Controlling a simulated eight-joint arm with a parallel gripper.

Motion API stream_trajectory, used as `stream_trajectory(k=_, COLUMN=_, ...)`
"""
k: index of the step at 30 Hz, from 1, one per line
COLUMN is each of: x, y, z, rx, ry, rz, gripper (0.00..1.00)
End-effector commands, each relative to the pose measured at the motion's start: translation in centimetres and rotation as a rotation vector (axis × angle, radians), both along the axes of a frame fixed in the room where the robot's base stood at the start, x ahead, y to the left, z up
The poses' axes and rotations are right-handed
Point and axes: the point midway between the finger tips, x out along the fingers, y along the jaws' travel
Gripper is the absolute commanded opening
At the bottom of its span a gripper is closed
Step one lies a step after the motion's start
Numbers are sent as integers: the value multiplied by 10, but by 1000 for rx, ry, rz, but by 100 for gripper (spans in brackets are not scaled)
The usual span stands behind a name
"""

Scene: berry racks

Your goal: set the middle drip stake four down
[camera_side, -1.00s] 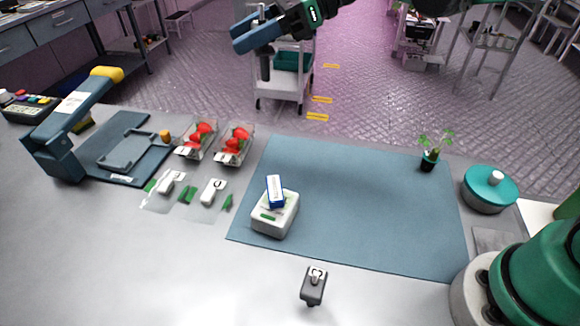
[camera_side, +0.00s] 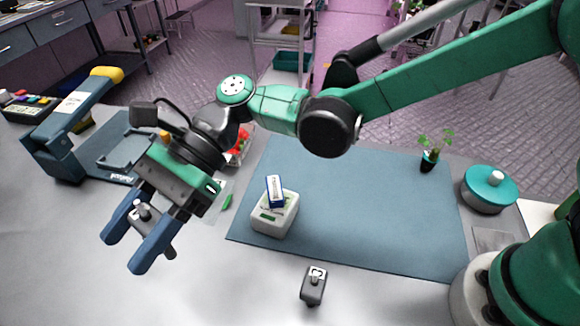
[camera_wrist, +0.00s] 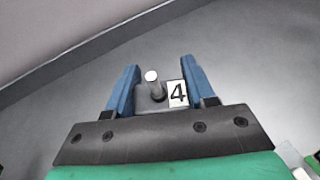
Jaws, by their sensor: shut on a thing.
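My gripper (camera_side: 124,248) is shut on drip stake four, a dark grey block (camera_side: 148,243) with a pale-topped peg, held between the blue fingers. In the wrist view my gripper (camera_wrist: 158,66) has the stake (camera_wrist: 150,103) between its fingers, and a white label with a black 4 shows on it. A dark spike end shows beyond the near finger in the side view. The stake is at the table's front left; whether it touches the table I cannot tell. A similar grey stake (camera_side: 313,287) stands on the bare table, its label too small to read.
A blue mat (camera_side: 360,215) holds a white box (camera_side: 274,220) with a blue-white packet (camera_side: 275,191) on it. A seedling pot (camera_side: 429,160) and a teal round tin (camera_side: 489,189) stand right. A blue press (camera_side: 62,145) stands left. My arm partly hides the berry punnets (camera_side: 236,152).

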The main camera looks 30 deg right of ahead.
Motion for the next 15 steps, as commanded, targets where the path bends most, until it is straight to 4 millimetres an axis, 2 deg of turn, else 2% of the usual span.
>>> stream_trajectory(k=1, x=1, y=0, z=-15, rx=0, ry=0, rz=0, gripper=0)
stream_trajectory(k=3, x=1, y=0, z=-33, rx=0, ry=0, rz=-1, gripper=0)
stream_trajectory(k=6, x=1, y=0, z=-52, rx=0, ry=0, rz=-1, gripper=0)
stream_trajectory(k=15, x=1, y=0, z=-82, rx=0, ry=0, rz=-1, gripper=0)
